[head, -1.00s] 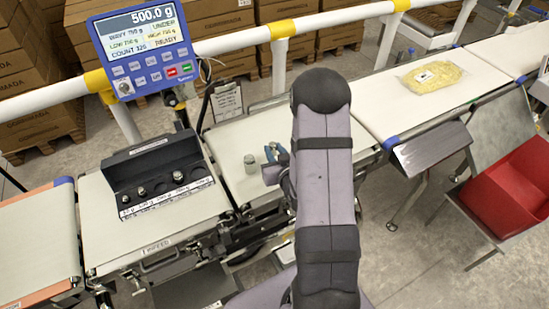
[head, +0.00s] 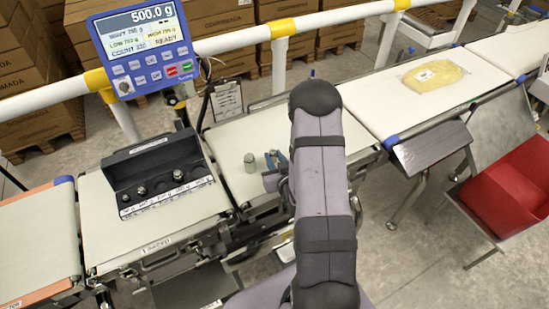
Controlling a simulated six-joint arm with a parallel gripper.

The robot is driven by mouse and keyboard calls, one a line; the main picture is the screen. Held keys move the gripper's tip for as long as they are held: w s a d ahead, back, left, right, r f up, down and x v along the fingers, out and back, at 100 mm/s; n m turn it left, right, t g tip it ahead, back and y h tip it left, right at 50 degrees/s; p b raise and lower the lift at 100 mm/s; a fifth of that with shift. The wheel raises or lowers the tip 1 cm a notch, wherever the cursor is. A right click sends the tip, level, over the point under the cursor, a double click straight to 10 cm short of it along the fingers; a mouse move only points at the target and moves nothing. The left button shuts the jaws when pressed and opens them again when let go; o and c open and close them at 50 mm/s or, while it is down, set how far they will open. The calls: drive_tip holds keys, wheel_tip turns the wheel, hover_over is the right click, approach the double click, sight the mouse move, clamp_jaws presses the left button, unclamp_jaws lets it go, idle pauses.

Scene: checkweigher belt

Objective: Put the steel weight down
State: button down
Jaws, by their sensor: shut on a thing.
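A small grey steel weight (head: 250,163) stands upright on the white weighing belt (head: 228,138). My gripper (head: 272,162), with blue fingertips, is low over the same belt, just right of that weight. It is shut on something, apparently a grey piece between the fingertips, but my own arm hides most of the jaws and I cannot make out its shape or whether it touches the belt. The blue display (head: 143,50) reads 500.0 g. A black weight case (head: 150,160) on the left belt holds several smaller steel weights.
A bagged yellow product (head: 433,76) lies on the right belt (head: 385,101). A red bin (head: 508,190) stands at the right. A white rail with yellow joints (head: 237,42) runs behind the belts. The weighing belt is clear left of the standing weight.

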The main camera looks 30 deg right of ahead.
drive_tip(key=c, duration=1.5)
unclamp_jaws()
drive_tip(key=shift+c, duration=0.2)
drive_tip(key=shift+r+p, duration=0.15)
drive_tip(key=shift+p, duration=0.15)
drive_tip(key=v, duration=0.5)
drive_tip(key=shift+s+r+b, duration=0.15)
drive_tip(key=shift+s+b, duration=0.05)
drive_tip(key=shift+b, duration=0.2)
drive_tip(key=shift+s+a+r+p, duration=0.1)
drive_tip(key=shift+s+r+p, duration=0.15)
drive_tip(key=shift+p, duration=0.35)
drive_tip(key=shift+s+a+p, duration=0.15)
drive_tip(key=shift+s+p, duration=0.6)
drive_tip(key=shift+p, duration=0.35)
drive_tip(key=shift+w, duration=0.1)
